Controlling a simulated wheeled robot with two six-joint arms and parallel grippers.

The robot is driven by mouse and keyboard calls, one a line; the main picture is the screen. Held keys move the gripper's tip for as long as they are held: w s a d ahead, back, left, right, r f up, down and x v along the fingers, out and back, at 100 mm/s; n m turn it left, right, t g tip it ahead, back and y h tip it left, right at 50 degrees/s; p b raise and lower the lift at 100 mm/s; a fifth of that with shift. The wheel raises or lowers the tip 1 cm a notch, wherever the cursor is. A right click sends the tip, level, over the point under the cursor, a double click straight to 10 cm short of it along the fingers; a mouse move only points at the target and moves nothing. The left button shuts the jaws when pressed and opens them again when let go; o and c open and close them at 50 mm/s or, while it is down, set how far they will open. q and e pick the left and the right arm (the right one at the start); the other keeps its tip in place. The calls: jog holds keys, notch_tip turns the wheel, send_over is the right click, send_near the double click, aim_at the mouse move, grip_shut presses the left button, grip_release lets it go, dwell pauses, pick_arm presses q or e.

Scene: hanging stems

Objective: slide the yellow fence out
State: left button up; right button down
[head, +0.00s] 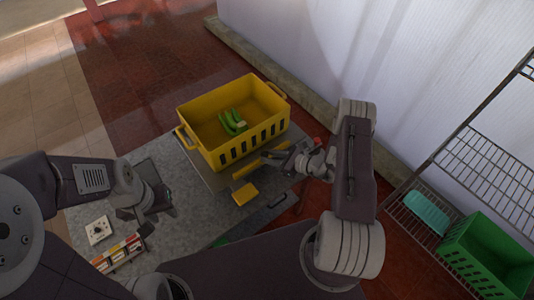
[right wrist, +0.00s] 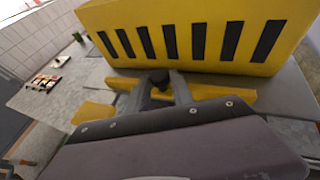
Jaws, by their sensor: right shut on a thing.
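The yellow fence is a low yellow bar (head: 246,170) in front of the yellow crate in the head view. In the right wrist view the bar (right wrist: 204,92) runs across, just below the crate's slotted wall. My right gripper (head: 277,158) is shut on the bar; its grey fingers (right wrist: 160,82) cover the bar's middle in the right wrist view. My left gripper (head: 160,208) hangs over the grey table top, apart from the fence; its finger gap is not clear.
The yellow crate (head: 205,152) holds green items (head: 233,122). A small yellow block (head: 245,195) lies before the bar. A white item (head: 98,230) and a small rack (head: 120,254) are at the left. A wire shelf with a green crate (head: 480,262) stands at the right.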

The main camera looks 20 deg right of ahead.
jog(key=c, duration=1.4)
grip_release()
pick_arm(q)
jog(key=shift+s+d+r, duration=0.1)
jog(key=shift+s+d, duration=0.05)
jog(key=shift+s, duration=0.1)
pick_arm(e)
jog(key=shift+s+d, duration=0.15)
jog(key=shift+s, duration=0.1)
jog(key=shift+s+d, duration=0.1)
